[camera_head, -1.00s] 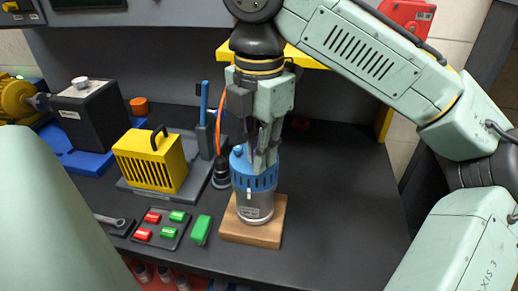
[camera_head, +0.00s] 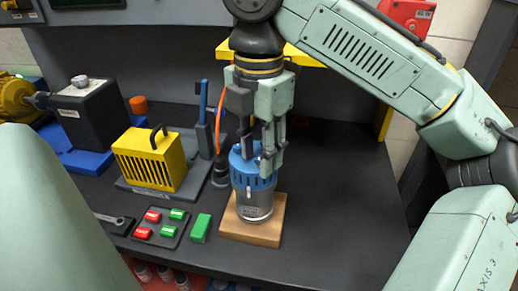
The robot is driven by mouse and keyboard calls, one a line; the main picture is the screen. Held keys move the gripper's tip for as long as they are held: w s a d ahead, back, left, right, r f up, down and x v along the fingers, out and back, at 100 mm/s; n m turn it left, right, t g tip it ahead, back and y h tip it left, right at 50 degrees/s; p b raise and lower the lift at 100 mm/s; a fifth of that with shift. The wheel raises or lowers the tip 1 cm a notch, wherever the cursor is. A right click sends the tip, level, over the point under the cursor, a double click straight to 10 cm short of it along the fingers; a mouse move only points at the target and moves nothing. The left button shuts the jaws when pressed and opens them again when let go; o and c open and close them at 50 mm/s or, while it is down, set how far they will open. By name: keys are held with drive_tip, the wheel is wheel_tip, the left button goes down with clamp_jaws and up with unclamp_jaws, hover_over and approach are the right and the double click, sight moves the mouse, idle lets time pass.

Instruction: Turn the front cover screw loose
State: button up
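A motor with a blue slotted top and a silver lower body (camera_head: 254,198) stands upright on a wooden block (camera_head: 267,232) in the head view. My gripper (camera_head: 257,158) points straight down at the top of the motor, with its fingertips at the blue cover. The fingers hide part of the cover. I cannot make out the front cover screw, nor whether the fingers are closed on it.
A yellow vented box (camera_head: 150,160) with a black handle stands to the left. A tray (camera_head: 160,228) of red and green tags, a green block (camera_head: 201,228) and a wrench (camera_head: 113,220) lie in front. The dark bench (camera_head: 345,190) is clear to the right.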

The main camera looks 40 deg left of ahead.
wheel_tip(320, 180, up, 8)
drive_tip(key=shift+f, duration=0.2)
idle(0.4)
idle(0.5)
